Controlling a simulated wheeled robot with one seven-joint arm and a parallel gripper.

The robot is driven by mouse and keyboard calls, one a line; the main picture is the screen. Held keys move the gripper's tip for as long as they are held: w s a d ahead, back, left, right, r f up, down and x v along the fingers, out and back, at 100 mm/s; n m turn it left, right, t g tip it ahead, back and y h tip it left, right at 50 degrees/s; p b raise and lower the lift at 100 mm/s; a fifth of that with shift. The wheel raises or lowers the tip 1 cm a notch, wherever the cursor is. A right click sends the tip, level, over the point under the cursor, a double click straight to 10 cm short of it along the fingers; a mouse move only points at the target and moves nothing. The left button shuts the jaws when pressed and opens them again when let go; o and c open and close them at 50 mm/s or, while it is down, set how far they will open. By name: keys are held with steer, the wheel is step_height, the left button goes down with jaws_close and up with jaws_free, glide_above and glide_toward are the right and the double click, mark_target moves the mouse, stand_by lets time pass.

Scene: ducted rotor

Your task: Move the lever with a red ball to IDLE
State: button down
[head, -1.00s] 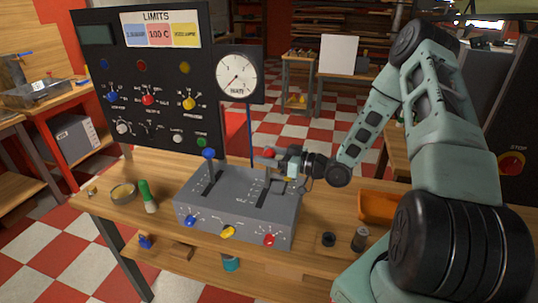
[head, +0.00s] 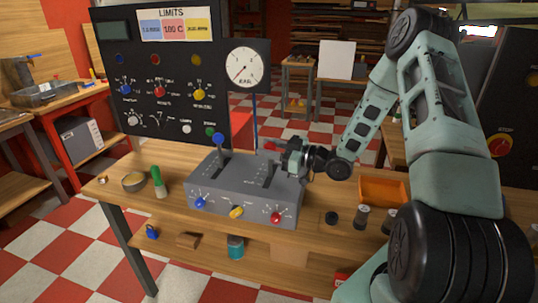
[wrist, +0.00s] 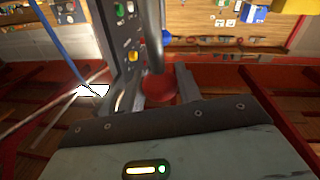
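The grey lever console (head: 243,200) stands on the wooden bench, with two slots in its sloped top. The red ball (wrist: 158,88) of the lever sits between my two fingers in the wrist view, with its shaft (wrist: 153,35) running up in the picture. The IDLE marking beside the slot is too small to read.
A blue-balled lever (head: 218,139) stands left of my gripper. Behind are the black LIMITS panel (head: 160,80) and a round gauge (head: 244,69). An orange tray (head: 383,191) and small dark cylinders (head: 362,216) lie to the right.

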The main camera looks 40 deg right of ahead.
steer(key=shift+s+a+f, duration=0.15)
steer(key=shift+s+a, duration=0.35)
steer(key=shift+a, duration=0.1)
steer(key=c, duration=1)
jaws_free()
steer(key=b+v, duration=0.3)
steer(key=v, duration=1.4)
steer(key=shift+s+b, duration=0.2)
steer(key=shift+b, duration=0.15)
steer(key=shift+d, duration=0.1)
